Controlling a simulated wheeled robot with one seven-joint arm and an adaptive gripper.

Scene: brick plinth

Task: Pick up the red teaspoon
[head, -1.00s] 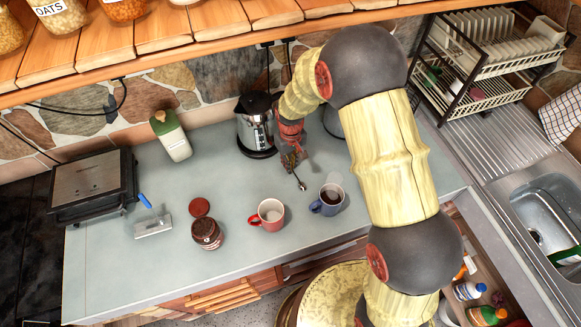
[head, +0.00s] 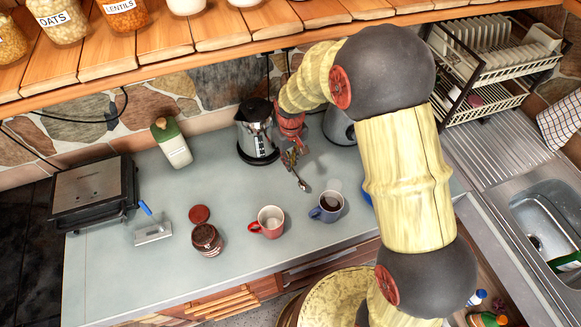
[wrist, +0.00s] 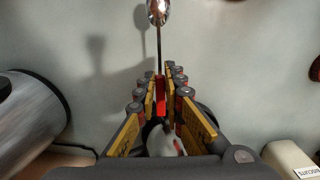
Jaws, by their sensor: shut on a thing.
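The red teaspoon has a red handle (wrist: 160,94) and a shiny metal bowl that points away from my gripper in the wrist view. My gripper (wrist: 166,84) is shut on the red handle, with a yellow-sided finger on either side. In the head view the teaspoon (head: 301,183) hangs tilted from my gripper (head: 292,158), in front of the kettle and behind the mugs. Its shadow lies apart from it in the wrist view, so it appears to be off the counter.
A red mug (head: 268,222) and a blue-grey mug (head: 327,207) stand near the counter's front. A steel kettle (head: 257,133) stands close by my gripper's left. A brown jar (head: 206,240) and a red lid (head: 199,214) lie further left. Left-centre counter (head: 110,262) is clear.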

